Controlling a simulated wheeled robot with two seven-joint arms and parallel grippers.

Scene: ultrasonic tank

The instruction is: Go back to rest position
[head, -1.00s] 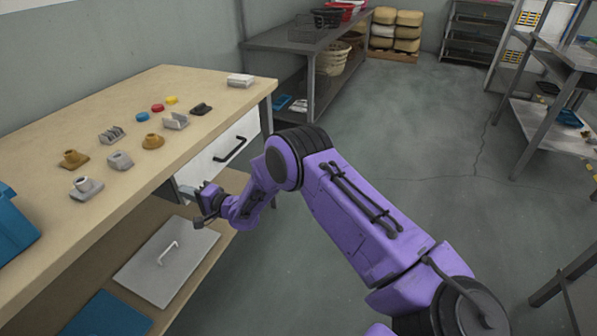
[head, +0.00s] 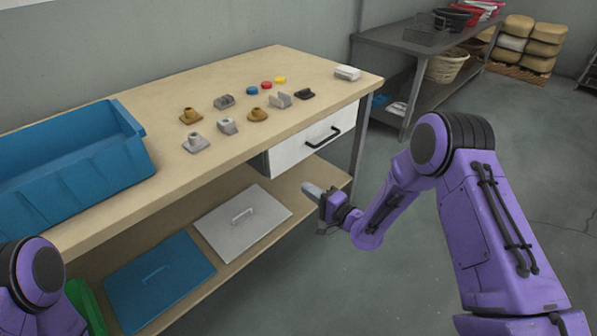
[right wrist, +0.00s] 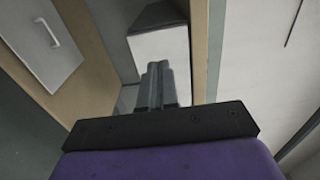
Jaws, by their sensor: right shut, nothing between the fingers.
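My right gripper (head: 312,190) is shut and empty. It is in front of the bench, below the white drawer (head: 312,142) in the head view, and its fingers point toward the bench. In the right wrist view its two fingers (right wrist: 160,86) are together with nothing between them. My right arm reaches in from the lower right with its elbow raised. Part of my left arm (head: 38,280) shows at the lower left, but its gripper is out of view.
The wooden bench (head: 180,170) carries a blue bin (head: 70,170), several small fittings and a white block (head: 347,73). Its lower shelf holds a grey lid (head: 240,222) and a blue lid (head: 160,280). A metal table (head: 400,50) stands behind; open floor lies to the right.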

